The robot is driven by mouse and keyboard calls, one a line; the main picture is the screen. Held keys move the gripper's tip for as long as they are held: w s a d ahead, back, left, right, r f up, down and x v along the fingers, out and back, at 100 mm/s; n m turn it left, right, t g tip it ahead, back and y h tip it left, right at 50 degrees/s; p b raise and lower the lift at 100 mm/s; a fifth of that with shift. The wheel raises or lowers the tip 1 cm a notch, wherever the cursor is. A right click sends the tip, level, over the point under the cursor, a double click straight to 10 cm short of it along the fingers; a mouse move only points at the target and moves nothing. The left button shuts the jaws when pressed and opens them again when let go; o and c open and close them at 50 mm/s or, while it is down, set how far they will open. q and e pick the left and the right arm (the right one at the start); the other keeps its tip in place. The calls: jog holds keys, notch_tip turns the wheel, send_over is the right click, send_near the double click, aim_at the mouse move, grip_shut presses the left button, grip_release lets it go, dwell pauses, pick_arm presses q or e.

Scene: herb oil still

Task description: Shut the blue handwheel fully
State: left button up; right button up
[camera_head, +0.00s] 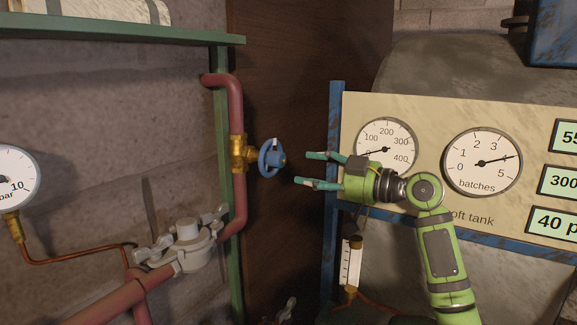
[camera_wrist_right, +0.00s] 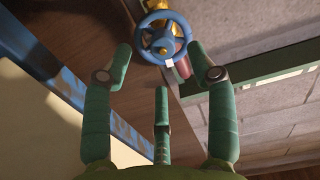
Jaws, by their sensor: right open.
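The blue handwheel (camera_head: 271,158) sits on a brass valve (camera_head: 241,153) in a red vertical pipe, left of centre in the head view. A small white mark shows on its rim. My right gripper (camera_head: 311,169) is open and empty, to the right of the handwheel and apart from it, with its fingers pointing at it. In the right wrist view the handwheel (camera_wrist_right: 163,38) shows its spokes and hub beyond the spread fingertips, between them. The white mark (camera_wrist_right: 169,63) is at the rim's lower side there. My left gripper is not in view.
A panel with dials (camera_head: 483,163) stands behind my right arm, with a blue post (camera_head: 333,190) at its left edge. A green post (camera_head: 222,130) and shelf (camera_head: 110,30) frame the pipe (camera_head: 236,95). A grey clamped fitting (camera_head: 188,245) sits below left. Space between gripper and handwheel looks clear.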

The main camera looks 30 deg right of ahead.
aim_at(283, 159)
jog(key=w+a+p, duration=0.1)
jog(key=w+r+p, duration=0.1)
jog(key=w, duration=0.1)
jog(key=w+a+r+p, duration=0.1)
jog(key=w+p, duration=0.1)
jog(key=shift+a, duration=0.3)
jog(key=shift+w+a+f, duration=0.2)
jog(key=shift+w+a, duration=0.1)
jog(key=shift+w, duration=0.15)
jog(key=c, duration=1.2)
